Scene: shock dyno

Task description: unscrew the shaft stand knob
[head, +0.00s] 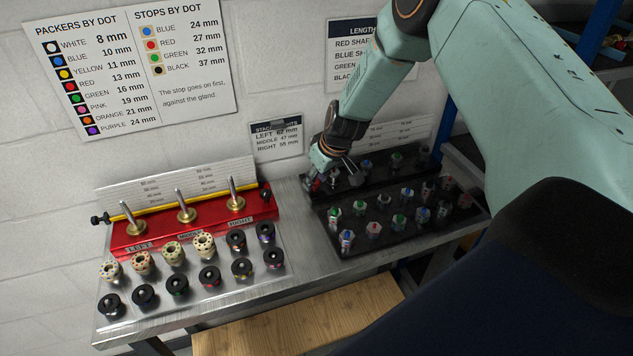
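My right gripper (324,182) reaches down from the upper right to the left end of the black stepped stand (345,242), which holds several short shafts with coloured dots. No knob on the black stand shows clearly; one may be hidden by the gripper. The red stand (150,236) has a black knob (99,220) at its left end and another dark knob (266,192) at its right end. My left gripper is not in view.
Three upright rods stand on brass bases on the red stand. Several pale and black round parts (177,286) lie in two rows before it on the metal bench (290,265). A wall with printed charts (135,65) is close behind. A wooden surface (300,320) lies below the front edge.

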